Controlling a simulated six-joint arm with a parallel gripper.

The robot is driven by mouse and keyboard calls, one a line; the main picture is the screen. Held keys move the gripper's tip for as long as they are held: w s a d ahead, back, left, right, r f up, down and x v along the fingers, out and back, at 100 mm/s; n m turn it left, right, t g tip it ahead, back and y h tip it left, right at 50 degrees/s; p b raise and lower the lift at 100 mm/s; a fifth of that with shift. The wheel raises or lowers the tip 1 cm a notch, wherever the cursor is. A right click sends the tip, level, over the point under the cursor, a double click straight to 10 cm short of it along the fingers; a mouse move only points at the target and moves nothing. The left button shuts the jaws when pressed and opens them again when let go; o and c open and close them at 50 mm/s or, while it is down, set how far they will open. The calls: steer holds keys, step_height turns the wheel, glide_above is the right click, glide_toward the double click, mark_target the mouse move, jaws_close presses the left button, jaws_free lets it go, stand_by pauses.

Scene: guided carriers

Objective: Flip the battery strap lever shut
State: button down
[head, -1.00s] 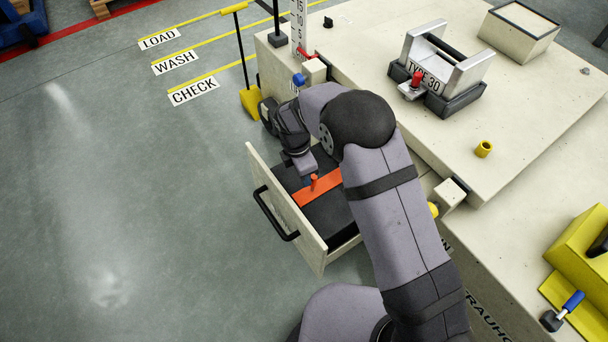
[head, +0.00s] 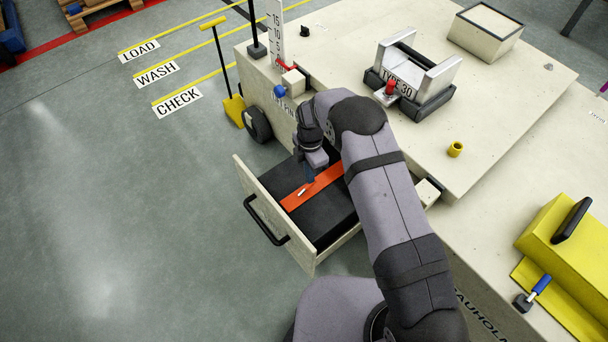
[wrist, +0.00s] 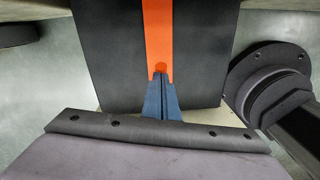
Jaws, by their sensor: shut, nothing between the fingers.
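The battery (head: 325,215) is a black block in the open drawer. An orange strap (head: 325,183) runs across its top. No upright lever shows on the strap now; a small pale piece (head: 302,192) lies on it. In the wrist view a rounded red-orange end (wrist: 160,68), perhaps the lever's, lies low on the strap (wrist: 159,30) at my fingertips; whether they touch it I cannot tell. My gripper (head: 309,180), with blue fingers, points down over the strap. Its fingers (wrist: 161,78) are together and empty.
The drawer front (head: 275,215) with its black handle (head: 265,222) stands out from the pale carrier body (head: 490,130). Open floor lies to the left.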

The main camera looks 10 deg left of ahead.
steer(key=shift+w+d+f+b, duration=0.2)
steer(key=shift+w+d+f, duration=0.2)
steer(key=shift+f, duration=0.15)
steer(key=shift+w+d+f+b, duration=0.2)
steer(key=shift+w+d+f, duration=0.2)
steer(key=shift+f, duration=0.2)
steer(key=shift+d+f, duration=0.15)
steer(key=shift+d, duration=0.05)
step_height(320, 180, up, 8)
steer(key=p, duration=0.2)
steer(key=shift+w+a, duration=0.25)
stand_by(0.4)
